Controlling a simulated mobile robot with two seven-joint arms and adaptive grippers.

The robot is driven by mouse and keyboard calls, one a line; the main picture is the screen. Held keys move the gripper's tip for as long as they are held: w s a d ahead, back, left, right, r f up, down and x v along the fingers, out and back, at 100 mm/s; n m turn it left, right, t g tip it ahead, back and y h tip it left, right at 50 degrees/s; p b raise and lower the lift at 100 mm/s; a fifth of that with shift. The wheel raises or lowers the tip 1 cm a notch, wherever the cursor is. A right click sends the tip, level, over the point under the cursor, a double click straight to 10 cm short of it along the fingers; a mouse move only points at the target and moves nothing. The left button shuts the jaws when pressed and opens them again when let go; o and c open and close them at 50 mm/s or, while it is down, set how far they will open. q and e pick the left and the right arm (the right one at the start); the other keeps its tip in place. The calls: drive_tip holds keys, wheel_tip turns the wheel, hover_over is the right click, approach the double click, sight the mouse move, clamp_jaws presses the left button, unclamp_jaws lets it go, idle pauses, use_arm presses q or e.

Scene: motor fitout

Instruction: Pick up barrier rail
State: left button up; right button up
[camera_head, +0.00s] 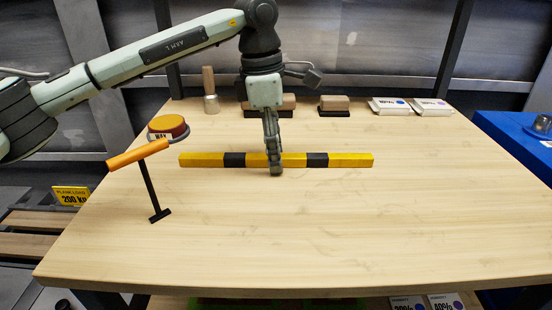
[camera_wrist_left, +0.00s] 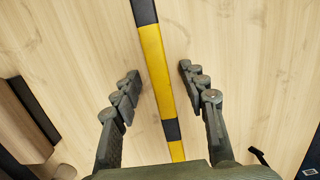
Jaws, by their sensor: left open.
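The barrier rail (camera_head: 205,159), a long yellow bar with black bands, lies flat across the wooden table (camera_head: 300,230). My left gripper (camera_head: 273,160) reaches down from above over the middle of the rail and hides a small part of it. In the left wrist view the rail (camera_wrist_left: 156,65) runs lengthwise between the two fingers of my left gripper (camera_wrist_left: 157,83). The fingers are open, with a gap on each side of the rail. My right gripper is not in view.
A T-handled tool with an orange grip (camera_head: 138,154) and a round orange-topped tin (camera_head: 168,127) stand to the left. A wooden-handled tool (camera_head: 209,90), a brush-like block (camera_head: 334,104) and white packets (camera_head: 390,106) line the back. A blue surface (camera_head: 510,135) is at right. The front table area is clear.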

use_arm(q)
drive_tip(key=shift+c, duration=0.5)
clamp_jaws()
drive_tip(key=shift+r, duration=0.1)
drive_tip(key=shift+r, duration=0.1)
